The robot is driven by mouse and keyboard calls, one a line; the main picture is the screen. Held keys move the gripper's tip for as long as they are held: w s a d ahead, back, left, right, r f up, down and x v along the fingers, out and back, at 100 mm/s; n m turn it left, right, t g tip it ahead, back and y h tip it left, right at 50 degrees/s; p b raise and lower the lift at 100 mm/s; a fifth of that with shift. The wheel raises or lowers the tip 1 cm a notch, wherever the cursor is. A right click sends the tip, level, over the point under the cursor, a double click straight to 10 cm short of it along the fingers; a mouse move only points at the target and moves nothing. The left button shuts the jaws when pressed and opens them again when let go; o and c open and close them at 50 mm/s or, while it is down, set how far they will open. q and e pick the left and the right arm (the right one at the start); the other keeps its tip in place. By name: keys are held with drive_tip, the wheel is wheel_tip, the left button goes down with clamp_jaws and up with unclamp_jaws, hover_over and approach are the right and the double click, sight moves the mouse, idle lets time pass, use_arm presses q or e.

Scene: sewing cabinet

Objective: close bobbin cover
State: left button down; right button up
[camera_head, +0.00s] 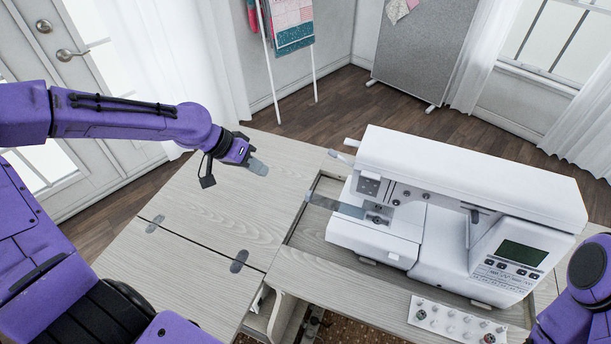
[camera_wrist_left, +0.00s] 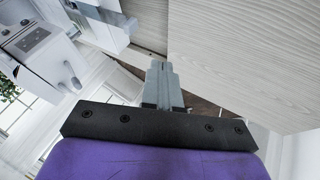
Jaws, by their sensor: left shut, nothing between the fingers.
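The white sewing machine (camera_head: 470,190) sits in the recess of the cabinet top. A flat, greyish, see-through flap (camera_head: 337,206), which looks like the bobbin cover, sticks out to the left from the needle area and stands open. My left gripper (camera_head: 262,168) is shut and empty above the left part of the table, to the left of the flap and apart from it. Its closed fingers (camera_wrist_left: 160,72) also show in the left wrist view, where part of the machine (camera_wrist_left: 40,45) is at the upper left. My right gripper is out of view; only part of my right arm shows at lower right.
The wooden cabinet top (camera_head: 185,215) is clear under my left arm, with grey hinges (camera_head: 239,261) along its seam. A white tray of small round items (camera_head: 455,318) lies at the front right. A rack with fabric (camera_head: 292,25) stands behind.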

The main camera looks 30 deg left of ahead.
sight(329, 202)
use_arm(q)
drive_tip(key=w+d+f+b, duration=0.1)
drive_tip(key=w+d+f, duration=0.2)
drive_tip(key=d+f, duration=0.4)
drive_tip(key=shift+w+d+f, duration=0.2)
drive_tip(key=shift+d+f, duration=0.1)
drive_tip(key=shift+d, duration=0.5)
drive_tip(key=d, duration=0.7)
drive_tip(key=shift+w+d, duration=0.2)
